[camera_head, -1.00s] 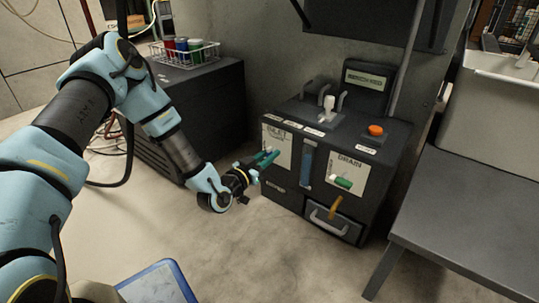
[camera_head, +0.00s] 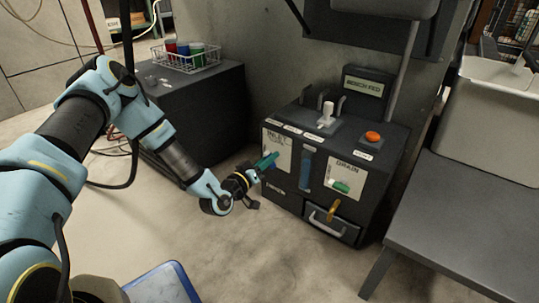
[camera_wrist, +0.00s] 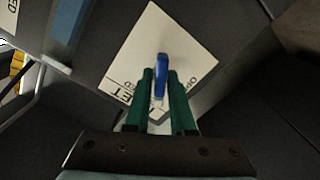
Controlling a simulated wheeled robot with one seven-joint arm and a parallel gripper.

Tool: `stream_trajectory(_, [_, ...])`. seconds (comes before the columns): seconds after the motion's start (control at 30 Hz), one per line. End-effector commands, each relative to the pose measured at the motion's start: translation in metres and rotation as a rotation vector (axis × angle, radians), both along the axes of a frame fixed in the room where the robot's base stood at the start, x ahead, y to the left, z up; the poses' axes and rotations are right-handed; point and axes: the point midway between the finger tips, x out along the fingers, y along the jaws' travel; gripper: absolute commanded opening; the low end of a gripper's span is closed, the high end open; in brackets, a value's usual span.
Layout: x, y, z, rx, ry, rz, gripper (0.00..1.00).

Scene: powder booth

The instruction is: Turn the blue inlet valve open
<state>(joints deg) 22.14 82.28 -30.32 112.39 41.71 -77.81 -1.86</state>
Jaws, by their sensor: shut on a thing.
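The blue inlet valve handle (camera_wrist: 161,66) stands out from the white inlet label plate (camera_wrist: 186,48) in the wrist view. My gripper (camera_wrist: 161,78) has its two green fingers shut on the handle, one on each side. In the head view my gripper (camera_head: 268,160) reaches the left part of the dark machine's front, at the inlet plate (camera_head: 276,146). The fingers and wrist cover much of the valve there. Part of the plate's lettering is hidden behind the fingers.
The dark machine (camera_head: 300,190) also carries a drain plate with a green handle (camera_head: 340,187), an orange button (camera_head: 373,137) and a drawer handle (camera_head: 331,221). A grey bench (camera_head: 450,220) stands at right. A wire basket (camera_head: 185,57) of cans sits on a dark cabinet at left.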

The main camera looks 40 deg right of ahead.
Motion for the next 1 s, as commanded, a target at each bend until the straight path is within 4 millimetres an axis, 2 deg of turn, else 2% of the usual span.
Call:
stream_trajectory(0.6, [0.0016,0.0017,-0.003,-0.147,0.569,0.002,0.0])
stream_trajectory(1.0, [0.0013,0.0016,-0.0052,-0.224,0.863,0.0,0.0])
